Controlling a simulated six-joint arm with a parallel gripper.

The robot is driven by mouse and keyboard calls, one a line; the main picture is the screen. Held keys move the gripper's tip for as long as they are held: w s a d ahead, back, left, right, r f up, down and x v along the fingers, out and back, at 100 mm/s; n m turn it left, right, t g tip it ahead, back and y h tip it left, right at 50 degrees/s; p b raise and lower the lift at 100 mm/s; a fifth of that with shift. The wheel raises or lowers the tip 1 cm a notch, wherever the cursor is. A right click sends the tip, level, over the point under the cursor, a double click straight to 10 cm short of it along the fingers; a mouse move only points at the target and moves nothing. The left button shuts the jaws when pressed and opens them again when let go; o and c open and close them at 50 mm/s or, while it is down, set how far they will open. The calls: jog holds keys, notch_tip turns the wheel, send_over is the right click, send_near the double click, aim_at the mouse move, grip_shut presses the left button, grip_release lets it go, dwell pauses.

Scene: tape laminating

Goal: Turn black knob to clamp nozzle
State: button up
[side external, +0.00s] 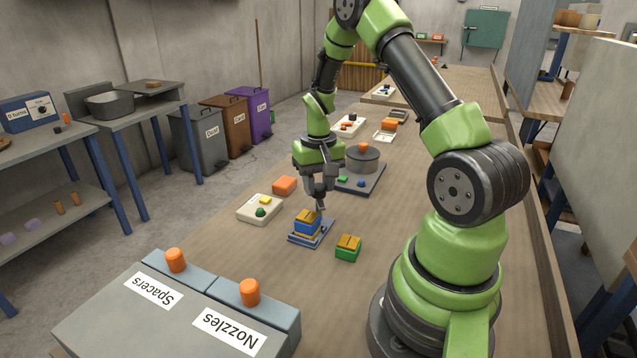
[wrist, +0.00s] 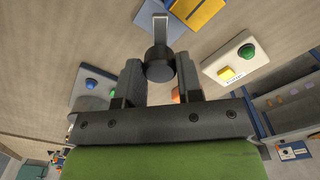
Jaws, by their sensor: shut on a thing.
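The black knob (wrist: 159,66) sits between the two fingers of my gripper (wrist: 159,72) in the wrist view, and my gripper is shut on it. A grey metal bar (wrist: 153,24) runs from the knob towards the top of the picture. In the side view my gripper (side external: 319,202) points down at the right rear of a small fixture with a blue block (side external: 308,228) and a yellow top, on a blue-grey base. Part of the yellow and blue fixture (wrist: 195,10) shows at the top of the wrist view. The nozzle cannot be made out.
A white box with green and yellow buttons (side external: 260,209) stands left of the fixture. A green and yellow block (side external: 347,248) is at its front right. A grey machine (side external: 362,176) is behind. Boxes labelled Spacers (side external: 154,289) and Nozzles (side external: 228,331) are in front.

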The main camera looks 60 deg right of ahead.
jog(key=m, duration=0.3)
jog(key=shift+m, duration=2.1)
jog(key=o, duration=0.9)
notch_tip(320, 180, up, 9)
jog(key=shift+f, duration=0.1)
jog(key=shift+r, duration=0.65)
